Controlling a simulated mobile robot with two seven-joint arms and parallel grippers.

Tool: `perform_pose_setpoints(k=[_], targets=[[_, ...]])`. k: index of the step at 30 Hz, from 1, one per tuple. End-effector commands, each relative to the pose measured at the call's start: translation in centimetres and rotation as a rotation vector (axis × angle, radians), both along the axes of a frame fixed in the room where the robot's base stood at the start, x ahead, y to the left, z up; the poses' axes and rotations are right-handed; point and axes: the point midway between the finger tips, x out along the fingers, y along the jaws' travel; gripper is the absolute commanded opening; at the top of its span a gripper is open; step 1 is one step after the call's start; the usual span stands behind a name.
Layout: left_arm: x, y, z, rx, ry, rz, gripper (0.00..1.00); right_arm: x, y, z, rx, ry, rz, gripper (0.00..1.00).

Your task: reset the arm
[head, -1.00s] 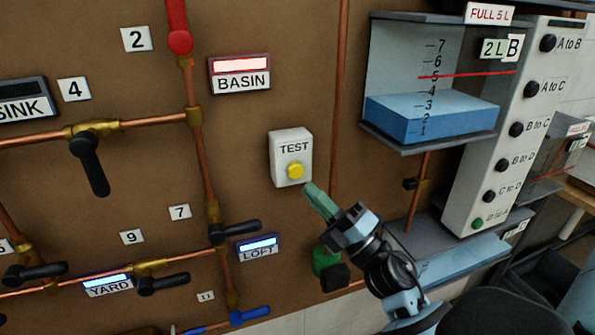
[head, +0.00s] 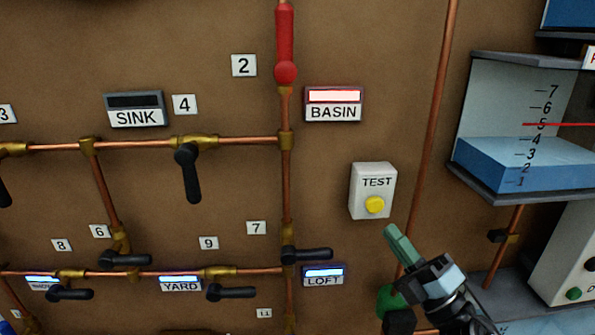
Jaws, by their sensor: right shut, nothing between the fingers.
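My right gripper (head: 393,236) comes in from the lower right with its green fingers closed together and nothing between them. Its tips are just below and right of the white TEST box (head: 362,196) with its yellow button (head: 375,205), apart from the button in the picture. Part of my right arm runs out of the bottom edge. My left gripper is not in view.
Copper pipes with black-handled valves (head: 187,172) cover the brown board. A red handle (head: 285,45) is by label 2. The BASIN display (head: 333,97) glows red; the LOFT display (head: 324,270) glows blue. A tank of blue water (head: 520,165) stands at the right.

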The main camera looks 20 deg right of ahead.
Motion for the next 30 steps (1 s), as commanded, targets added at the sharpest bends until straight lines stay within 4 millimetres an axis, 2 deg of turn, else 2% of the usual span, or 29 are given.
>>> perform_pose_setpoints(k=[4, 7, 8, 11, 12, 14, 18, 20, 21, 24, 27, 30], targets=[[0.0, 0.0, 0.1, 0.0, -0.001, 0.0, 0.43, -0.1, 0.0, -0.6, 0.026, 0.021, 0.006, 0.0], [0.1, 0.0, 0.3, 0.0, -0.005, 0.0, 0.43, -0.5, 0.0, -3.3, 0.148, 0.114, 0.022, 0.0], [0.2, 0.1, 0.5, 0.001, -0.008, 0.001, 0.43, -0.7, 0.0, -4.5, 0.201, 0.155, 0.027, 0.0], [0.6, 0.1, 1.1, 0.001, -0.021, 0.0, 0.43, -2.0, 0.2, -9.9, 0.418, 0.336, 0.032, 0.0], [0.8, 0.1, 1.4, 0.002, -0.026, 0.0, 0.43, -2.8, 0.4, -12.4, 0.511, 0.418, 0.028, 0.0], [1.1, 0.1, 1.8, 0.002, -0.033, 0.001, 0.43, -4.3, 0.7, -16.0, 0.643, 0.538, 0.014, 0.0], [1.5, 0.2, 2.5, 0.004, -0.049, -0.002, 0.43, -8.7, 2.2, -24.0, 0.907, 0.801, -0.039, 0.0], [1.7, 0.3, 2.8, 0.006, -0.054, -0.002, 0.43, -11.1, 3.1, -27.0, 1.007, 0.909, -0.069, 0.0], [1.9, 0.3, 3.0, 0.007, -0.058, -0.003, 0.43, -12.8, 3.8, -28.9, 1.072, 0.979, -0.09, 0.0], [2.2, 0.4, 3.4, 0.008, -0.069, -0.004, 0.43, -17.2, 5.5, -33.0, 1.215, 1.144, -0.15, 0.0], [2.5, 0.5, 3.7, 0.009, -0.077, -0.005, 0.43, -21.4, 7.2, -36.0, 1.331, 1.283, -0.206, 0.0], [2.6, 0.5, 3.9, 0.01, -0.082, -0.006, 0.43, -24.6, 8.6, -37.9, 1.411, 1.381, -0.25, 0.0]])
